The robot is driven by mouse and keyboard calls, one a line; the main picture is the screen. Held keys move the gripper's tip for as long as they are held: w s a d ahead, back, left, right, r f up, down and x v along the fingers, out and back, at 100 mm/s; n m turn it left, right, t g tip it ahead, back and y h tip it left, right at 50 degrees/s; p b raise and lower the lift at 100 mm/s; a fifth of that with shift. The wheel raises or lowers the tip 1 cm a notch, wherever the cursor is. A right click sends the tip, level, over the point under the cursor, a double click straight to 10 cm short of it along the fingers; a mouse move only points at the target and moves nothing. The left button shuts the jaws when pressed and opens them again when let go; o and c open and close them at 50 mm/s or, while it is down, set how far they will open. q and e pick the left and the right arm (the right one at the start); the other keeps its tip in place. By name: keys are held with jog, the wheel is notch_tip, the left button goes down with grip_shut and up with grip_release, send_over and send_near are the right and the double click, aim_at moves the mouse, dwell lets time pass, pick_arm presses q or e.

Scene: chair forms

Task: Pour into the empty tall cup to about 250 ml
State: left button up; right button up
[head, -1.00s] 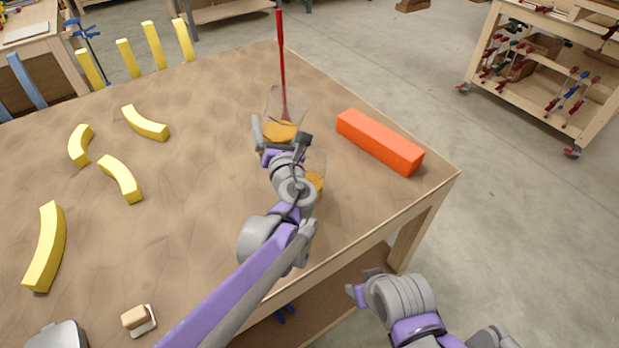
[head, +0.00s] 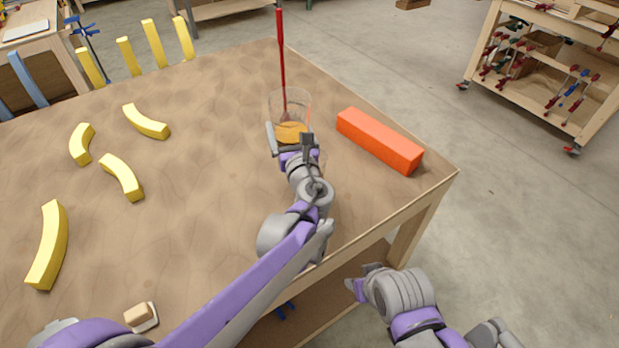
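A clear cup (head: 291,106) with amber liquid low in it stands out at the far right part of the table. My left gripper (head: 290,143) has its fingers on either side of this cup and appears shut on it. A thin red stick (head: 281,60) rises in or just behind the cup; I cannot tell which. A second clear vessel is almost wholly hidden behind my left wrist, so its content and any level mark cannot be read. My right gripper (head: 358,286) is low, off the table's front right edge; its fingers are too unclear to judge.
An orange-red block (head: 380,140) lies right of the cup near the table (head: 200,190) edge. Several yellow curved pieces (head: 122,177) lie at left, and yellow straight strips (head: 153,44) stand along the far edge. A small tan-and-white block (head: 141,317) lies near the front. The table's middle is clear.

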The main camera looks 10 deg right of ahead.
aim_at(287, 109)
pick_arm(q)
jog(key=shift+r+p, duration=1.1)
jog(key=shift+r, duration=1.45)
jog(key=shift+f, duration=0.1)
pick_arm(e)
jog(key=r, duration=0.1)
jog(key=w+r, duration=0.1)
jog(key=r, duration=0.1)
jog(key=shift+w+r, duration=0.15)
jog(key=shift+w, duration=0.15)
